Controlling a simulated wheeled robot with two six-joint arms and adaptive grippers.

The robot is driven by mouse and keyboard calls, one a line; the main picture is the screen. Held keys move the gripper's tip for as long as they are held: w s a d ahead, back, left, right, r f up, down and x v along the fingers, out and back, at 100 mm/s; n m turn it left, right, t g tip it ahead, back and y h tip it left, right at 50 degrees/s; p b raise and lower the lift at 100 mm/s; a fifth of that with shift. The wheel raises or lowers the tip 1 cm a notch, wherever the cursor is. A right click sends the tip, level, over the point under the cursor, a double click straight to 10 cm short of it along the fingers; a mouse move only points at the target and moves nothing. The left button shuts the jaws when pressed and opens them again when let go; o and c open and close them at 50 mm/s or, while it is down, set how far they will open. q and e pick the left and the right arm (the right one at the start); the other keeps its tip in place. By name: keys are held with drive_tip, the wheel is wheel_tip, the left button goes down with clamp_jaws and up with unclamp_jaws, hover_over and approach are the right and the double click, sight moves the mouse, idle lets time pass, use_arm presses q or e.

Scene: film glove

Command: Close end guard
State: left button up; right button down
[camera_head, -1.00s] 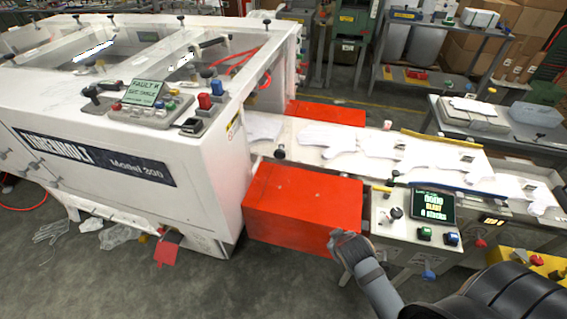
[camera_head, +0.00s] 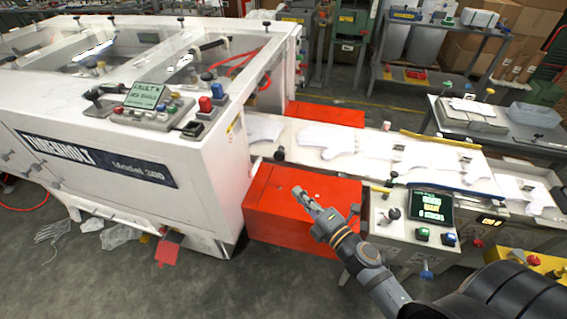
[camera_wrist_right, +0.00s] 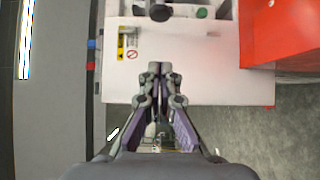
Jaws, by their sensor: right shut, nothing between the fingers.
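A large red guard box (camera_head: 270,215) juts from the right end of the white machine (camera_head: 205,160), on the near side of the conveyor bed. A second red box (camera_head: 325,113) shows on the far side. I cannot tell which red part is the end guard. My right gripper (camera_head: 300,194) is shut and empty, in front of the near red box's upper face in the head view; contact is not clear. In the right wrist view the closed fingertips (camera_wrist_right: 160,70) point at a white panel (camera_wrist_right: 200,75), with red (camera_wrist_right: 280,35) at upper right. My left gripper is not in view.
The white conveyor bed (camera_head: 300,150) carries several white glove shapes. A control box with a screen (camera_head: 432,206) stands right of the near red box, close to my right arm. A loose red piece (camera_head: 168,250) and clear film lie on the floor below the machine.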

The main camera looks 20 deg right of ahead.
drive_tip(key=p, duration=0.4)
approach(276, 158)
drive_tip(key=w+a, duration=0.2)
drive_tip(key=a, duration=0.2)
drive_tip(key=shift+w+d+r, duration=0.1)
drive_tip(key=shift+w+d, duration=0.45)
drive_tip(key=shift+w, duration=0.35)
drive_tip(key=shift+w+d, duration=0.55)
drive_tip(key=shift+w, duration=0.4)
